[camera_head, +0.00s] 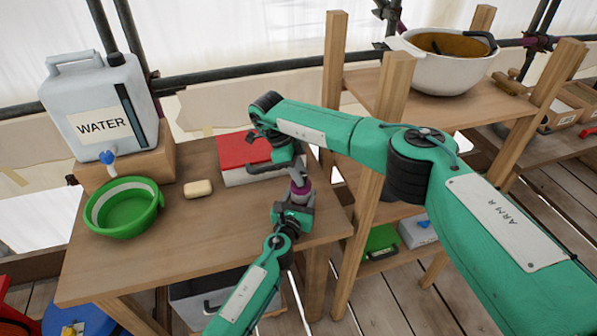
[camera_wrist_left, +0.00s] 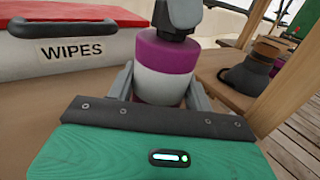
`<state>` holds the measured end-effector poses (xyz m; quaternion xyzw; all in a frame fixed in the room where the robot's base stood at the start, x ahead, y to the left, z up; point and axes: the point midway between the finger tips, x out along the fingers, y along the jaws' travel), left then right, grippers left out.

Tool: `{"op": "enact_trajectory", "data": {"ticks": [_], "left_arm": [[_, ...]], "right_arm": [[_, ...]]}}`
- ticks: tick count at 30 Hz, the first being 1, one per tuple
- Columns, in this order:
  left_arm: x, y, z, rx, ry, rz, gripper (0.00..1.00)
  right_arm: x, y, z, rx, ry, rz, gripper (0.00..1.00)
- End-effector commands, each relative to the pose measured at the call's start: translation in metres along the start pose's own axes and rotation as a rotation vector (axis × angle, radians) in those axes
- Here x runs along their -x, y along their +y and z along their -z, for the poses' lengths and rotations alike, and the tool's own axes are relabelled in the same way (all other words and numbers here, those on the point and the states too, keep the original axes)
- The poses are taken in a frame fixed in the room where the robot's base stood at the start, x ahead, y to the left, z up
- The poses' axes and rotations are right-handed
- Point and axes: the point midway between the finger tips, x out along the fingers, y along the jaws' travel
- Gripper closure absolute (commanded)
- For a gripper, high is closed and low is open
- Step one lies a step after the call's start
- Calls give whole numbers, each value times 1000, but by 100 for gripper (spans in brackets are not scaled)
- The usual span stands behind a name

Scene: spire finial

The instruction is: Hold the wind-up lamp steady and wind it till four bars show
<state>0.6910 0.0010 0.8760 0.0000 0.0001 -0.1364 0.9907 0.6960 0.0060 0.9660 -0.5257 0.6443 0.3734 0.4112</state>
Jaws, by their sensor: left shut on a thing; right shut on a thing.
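The wind-up lamp (camera_head: 299,190) stands on the wooden table, small and partly covered by my grippers in the head view. In the left wrist view the lamp (camera_wrist_left: 163,58) is an upright cylinder with a purple band above a white band. My left gripper (camera_head: 292,212) is shut around its lower body, with a grey finger on each side in the wrist view (camera_wrist_left: 160,90). My right gripper (camera_head: 296,172) comes down from above and is shut at the lamp's top. The part it grips is hidden, and I cannot see any charge bars.
A red-lidded wipes box (camera_head: 247,155) stands just behind the lamp. A soap bar (camera_head: 198,188), green bowl (camera_head: 125,207) and water container (camera_head: 100,105) are to the left. A wooden shelf post (camera_head: 370,195) stands close on the right. The table's front middle is clear.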

Motion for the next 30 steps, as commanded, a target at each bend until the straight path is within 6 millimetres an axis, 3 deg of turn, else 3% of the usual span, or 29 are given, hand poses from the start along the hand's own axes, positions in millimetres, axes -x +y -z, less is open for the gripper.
{"op": "enact_trajectory", "data": {"ticks": [12, 30], "left_arm": [[0, -1, 0, 0, 1, 2, 75], [1, -2, 1, 1, 1, 3, 75]], "right_arm": [[0, -2, 1, -208, -12, -84, 92], [0, -3, 1, -247, -15, -99, 92]]}}
